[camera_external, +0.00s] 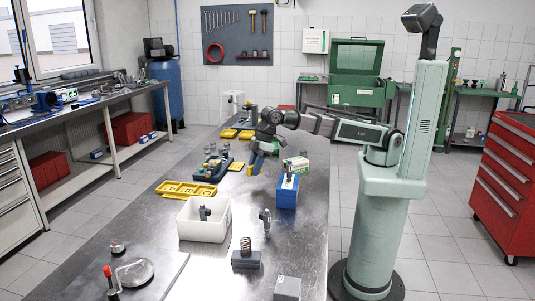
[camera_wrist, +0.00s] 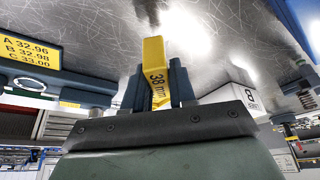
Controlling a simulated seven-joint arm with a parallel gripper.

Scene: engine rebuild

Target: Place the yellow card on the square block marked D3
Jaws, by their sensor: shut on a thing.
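My gripper (camera_external: 255,160) has dark blue fingers, pointing down above the metal bench, between the dark tray and the blue box. In the wrist view my gripper (camera_wrist: 160,88) is shut on a yellow piece marked 38 mm (camera_wrist: 155,65). The held yellow piece also shows in the external view (camera_external: 254,169). A flat yellow card (camera_wrist: 30,52) printed with A, B and C values lies to the left in the wrist view. A small yellow card (camera_external: 236,166) lies beside the tray in the external view. I cannot read a D3 mark on any block.
The dark tray (camera_external: 225,168) holds several parts. A blue box (camera_external: 286,197), a white bin (camera_external: 190,229) and a yellow tray (camera_external: 172,187) stand nearby. A spring stands on a dark block (camera_external: 246,262); a grey block (camera_external: 287,289) sits at the front. Bare bench lies between them.

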